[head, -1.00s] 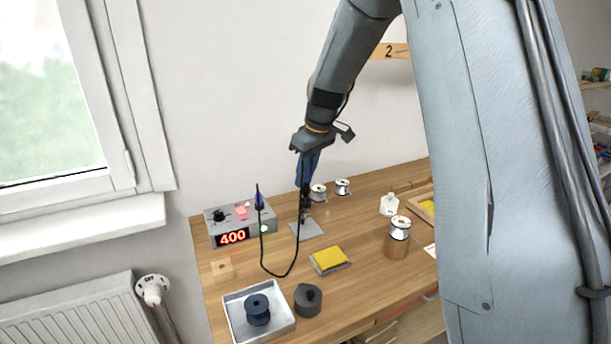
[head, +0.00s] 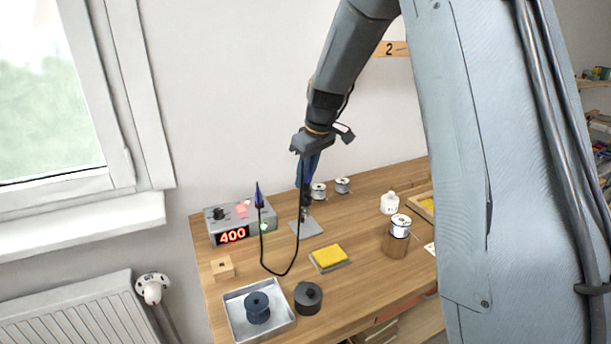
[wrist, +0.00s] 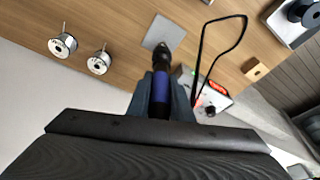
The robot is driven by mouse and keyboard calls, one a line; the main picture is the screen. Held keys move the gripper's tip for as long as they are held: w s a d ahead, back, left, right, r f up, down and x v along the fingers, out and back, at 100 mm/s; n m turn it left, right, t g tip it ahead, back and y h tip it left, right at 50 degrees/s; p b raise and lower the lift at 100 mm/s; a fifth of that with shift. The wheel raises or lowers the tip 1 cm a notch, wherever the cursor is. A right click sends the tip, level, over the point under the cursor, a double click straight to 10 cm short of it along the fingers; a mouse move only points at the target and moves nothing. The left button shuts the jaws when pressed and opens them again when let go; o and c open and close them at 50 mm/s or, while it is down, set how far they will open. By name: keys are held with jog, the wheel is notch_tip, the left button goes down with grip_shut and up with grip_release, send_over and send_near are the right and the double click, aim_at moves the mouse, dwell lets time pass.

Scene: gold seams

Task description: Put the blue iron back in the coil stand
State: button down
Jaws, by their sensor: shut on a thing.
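My gripper (head: 307,168) is shut on the blue iron (wrist: 160,92), whose blue handle shows between the fingers in the wrist view. The iron is held roughly upright, tip end down, over the coil stand. The stand has a grey base plate (head: 309,229) on the table, also in the wrist view (wrist: 166,30), with a dark coil (head: 305,212) on it. The iron's lower end lines up with the coil and seems to meet it. How far the tip is inside is hidden.
A black cord (head: 291,262) loops over the table. A yellow sponge (head: 328,257), wooden block (head: 222,267), metal tray (head: 230,312) and spools (head: 342,186) stand around.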

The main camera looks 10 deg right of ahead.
jog(key=shift+f+b, duration=0.5)
jog(key=shift+f, duration=0.55)
jog(key=c, duration=1.5)
grip_release()
jog(key=shift+o, duration=0.5)
jog(key=o, duration=0.4)
jog(key=shift+r, duration=0.15)
jog(key=shift+r+p, duration=2.25)
jog(key=shift+r, duration=1.15)
